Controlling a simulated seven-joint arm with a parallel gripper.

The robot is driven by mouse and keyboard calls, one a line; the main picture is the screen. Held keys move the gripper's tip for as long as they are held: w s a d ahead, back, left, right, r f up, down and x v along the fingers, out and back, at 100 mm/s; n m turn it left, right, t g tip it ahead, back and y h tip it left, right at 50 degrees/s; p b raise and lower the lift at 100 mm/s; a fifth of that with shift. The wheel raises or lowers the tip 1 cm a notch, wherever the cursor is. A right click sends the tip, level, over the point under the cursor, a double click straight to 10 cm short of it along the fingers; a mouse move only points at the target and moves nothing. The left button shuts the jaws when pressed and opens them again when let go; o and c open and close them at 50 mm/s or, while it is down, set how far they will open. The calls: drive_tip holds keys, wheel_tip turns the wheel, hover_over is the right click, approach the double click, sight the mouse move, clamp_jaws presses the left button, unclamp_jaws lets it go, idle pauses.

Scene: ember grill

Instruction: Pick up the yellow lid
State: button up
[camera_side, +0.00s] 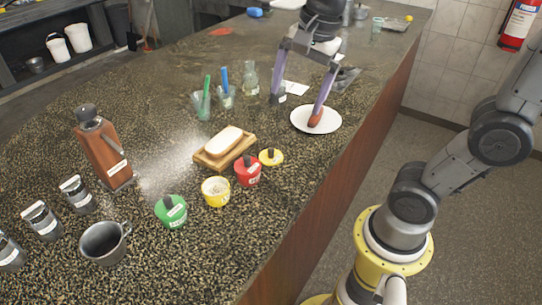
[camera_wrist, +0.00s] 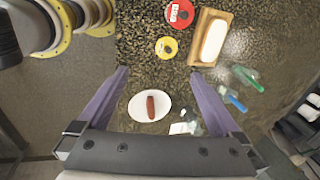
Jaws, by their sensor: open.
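The yellow lid (camera_side: 271,157) lies flat on the speckled counter, with a dark knob on top. It is beside the red-lidded pot (camera_side: 248,172) and near the open yellow pot (camera_side: 216,191), which holds pale contents. In the wrist view the yellow lid (camera_wrist: 166,47) is ahead of the fingers, below the red lid (camera_wrist: 180,13). My gripper (camera_side: 298,108) is open and empty, its purple fingers spread above the white plate with a sausage. In the wrist view my gripper (camera_wrist: 162,76) has its fingers wide apart, with the lid beyond the tips.
The white plate (camera_side: 299,122) holds a sausage (camera_side: 315,119). A wooden board (camera_side: 206,162) with a white block stands left of the lid. The counter edge runs right of the lid.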

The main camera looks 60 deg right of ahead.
drive_tip(key=w+d+f+m+g, duration=0.1)
drive_tip(key=w+f+m+g, duration=0.2)
drive_tip(key=w, duration=0.4)
hover_over(270, 150)
drive_tip(key=f, duration=1)
drive_tip(key=shift+w+f, duration=0.1)
drive_tip(key=shift+w, duration=0.1)
drive_tip(key=shift+s+f, duration=0.15)
drive_tip(key=shift+f, duration=2.9)
drive_tip(key=c, duration=1.2)
drive_tip(key=shift+c, duration=0.2)
drive_tip(key=shift+r, duration=0.15)
